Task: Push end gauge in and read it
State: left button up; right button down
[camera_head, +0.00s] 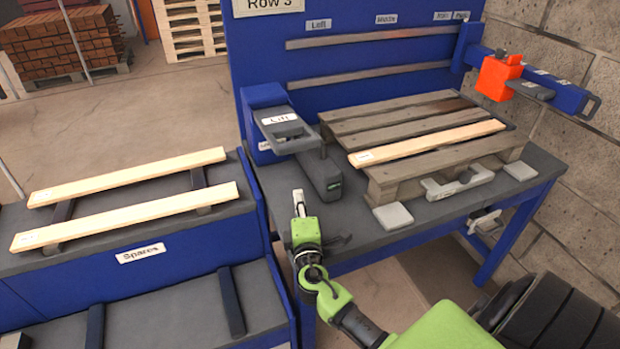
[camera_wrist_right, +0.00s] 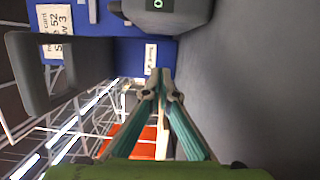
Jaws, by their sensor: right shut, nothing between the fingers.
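My right gripper (camera_head: 299,197) is shut and empty near the left front of the bench, just left of a dark grey gauge-like block (camera_head: 328,182) with a small green display. In the right wrist view its fingertips (camera_wrist_right: 161,82) meet, and a grey block (camera_wrist_right: 172,12) with a small display showing what looks like 0 is at the top, apart from them. The head view display is too small to read. A blue unit (camera_head: 263,98) labelled "Lift", with a grey handle (camera_head: 282,128), adjoins the block. My left gripper is not in view.
A worn wooden pallet (camera_head: 375,125) with one pale board (camera_head: 428,143) lies on the bench (camera_head: 415,212). A red-orange clamp-like part (camera_head: 498,77) sits on a blue arm at right. Pale spare boards (camera_head: 130,213) lie on the left rack.

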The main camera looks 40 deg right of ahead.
aim_at(316, 156)
jog(key=x, duration=0.5)
jog(key=shift+w+d, duration=0.1)
jog(key=shift+w, duration=0.1)
jog(key=d+p, duration=0.1)
jog(key=d, duration=0.2)
jog(key=shift+s+d, duration=0.1)
jog(key=shift+s, duration=0.1)
jog(key=shift+s+d, duration=0.15)
jog(key=shift+d, duration=0.25)
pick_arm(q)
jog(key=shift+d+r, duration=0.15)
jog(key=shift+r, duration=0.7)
